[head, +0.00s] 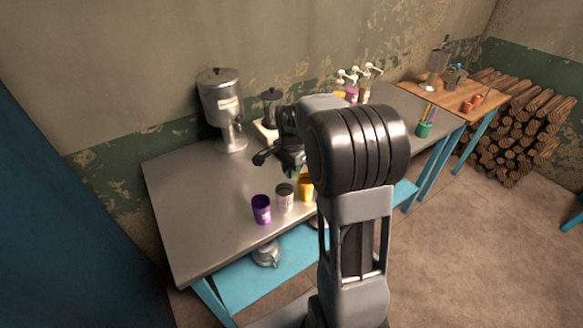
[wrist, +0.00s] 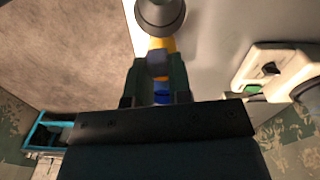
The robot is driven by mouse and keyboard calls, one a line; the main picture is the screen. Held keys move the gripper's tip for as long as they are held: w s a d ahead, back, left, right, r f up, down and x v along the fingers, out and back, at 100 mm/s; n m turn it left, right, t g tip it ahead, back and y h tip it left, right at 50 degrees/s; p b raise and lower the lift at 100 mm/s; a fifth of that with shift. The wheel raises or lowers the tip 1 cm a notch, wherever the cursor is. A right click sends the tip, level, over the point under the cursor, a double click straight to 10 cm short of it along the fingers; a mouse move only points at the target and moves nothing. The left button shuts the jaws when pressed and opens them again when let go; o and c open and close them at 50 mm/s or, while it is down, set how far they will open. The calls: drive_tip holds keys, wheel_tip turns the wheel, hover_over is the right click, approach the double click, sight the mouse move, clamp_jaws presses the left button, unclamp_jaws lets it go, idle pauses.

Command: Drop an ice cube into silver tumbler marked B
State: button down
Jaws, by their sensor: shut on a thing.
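The silver tumbler (head: 285,199) stands upright on the grey table between a purple tumbler (head: 262,210) and a yellow tumbler (head: 305,188). I cannot read a letter on it. In the wrist view, a round silver-grey tumbler (wrist: 161,14) shows at the top edge. My gripper (wrist: 156,70) is shut on a small grey-blue block, which looks like the ice cube (wrist: 157,63). Yellow shows behind the block, and a blue patch lies lower between the fingers. In the head view, my gripper (head: 290,162) is above the table just behind the tumblers; the cube cannot be made out there.
A metal dispenser (head: 222,108) stands at the back left, with a dark-lidded container (head: 271,104) beside it. Pump bottles (head: 352,92) stand at the back wall. A green cup (head: 424,129) is farther right. The table's left part is clear.

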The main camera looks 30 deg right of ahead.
drive_tip(key=c, duration=1)
unclamp_jaws()
drive_tip(key=shift+o, duration=0.2)
drive_tip(key=shift+r, duration=0.1)
wheel_tip(320, 180, up, 14)
drive_tip(key=s+a+f+n+t, duration=0.2)
drive_tip(key=s+a+f+n, duration=0.1)
drive_tip(key=s+a+n, duration=0.2)
drive_tip(key=s+a+f+n+t, duration=0.2)
drive_tip(key=s+a+f+n, duration=0.2)
drive_tip(key=s+n, duration=0.6)
drive_tip(key=shift+s+a, duration=0.5)
drive_tip(key=shift+s, duration=0.1)
